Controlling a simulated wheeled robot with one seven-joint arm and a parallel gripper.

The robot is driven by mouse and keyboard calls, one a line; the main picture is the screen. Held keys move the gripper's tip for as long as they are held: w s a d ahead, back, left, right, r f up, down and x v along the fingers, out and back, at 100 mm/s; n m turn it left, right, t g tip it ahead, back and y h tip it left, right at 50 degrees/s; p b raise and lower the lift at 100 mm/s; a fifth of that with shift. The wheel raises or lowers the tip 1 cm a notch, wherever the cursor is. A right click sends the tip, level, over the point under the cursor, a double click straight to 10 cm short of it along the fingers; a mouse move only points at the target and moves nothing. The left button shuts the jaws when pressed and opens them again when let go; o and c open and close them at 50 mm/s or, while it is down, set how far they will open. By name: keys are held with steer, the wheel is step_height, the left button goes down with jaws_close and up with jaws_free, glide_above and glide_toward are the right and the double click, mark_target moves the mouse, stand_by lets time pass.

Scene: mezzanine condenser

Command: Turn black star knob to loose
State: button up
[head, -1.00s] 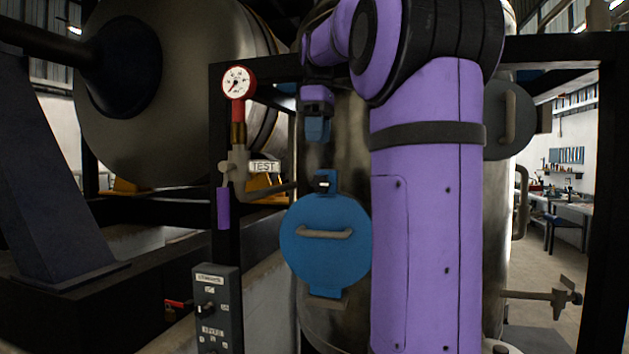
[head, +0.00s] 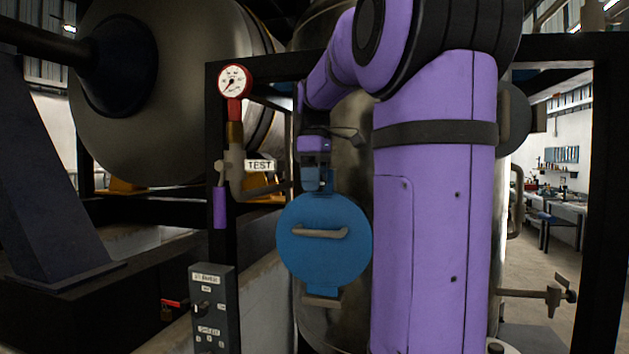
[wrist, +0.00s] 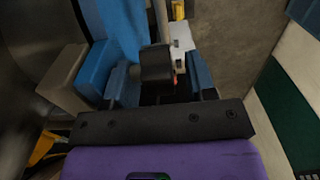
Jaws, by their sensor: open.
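A dark, blocky knob (wrist: 156,64), which appears to be the black star knob, sits between my fingers in the wrist view. Its star shape cannot be made out from this angle. It belongs to the top fastening of a round blue hatch cover (head: 322,255), which also shows in the wrist view (wrist: 118,22). My gripper (head: 318,184) points down at the top of the cover and hides the knob in the head view. In the wrist view my gripper (wrist: 160,78) is open, with a finger on each side of the knob. Finger contact cannot be told.
The cover has a tan bar handle (head: 320,233). A red pressure gauge (head: 235,81) and a TEST valve (head: 236,167) stand to the left. A grey switch box (head: 213,305) is lower left. A dark frame post (head: 597,200) stands at right.

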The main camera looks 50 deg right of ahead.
steer(key=c, duration=0.9)
steer(key=shift+g, duration=0.3)
steer(key=g+h, duration=0.1)
steer(key=g, duration=0.2)
steer(key=shift+w+a+f+g+h, duration=0.1)
steer(key=shift+w+f+g+h, duration=0.1)
steer(key=shift+g+h, duration=0.2)
steer(key=shift+f+g+h, duration=0.1)
steer(key=shift+g+h, duration=0.7)
steer(key=shift+g, duration=1.1)
steer(key=o, duration=0.9)
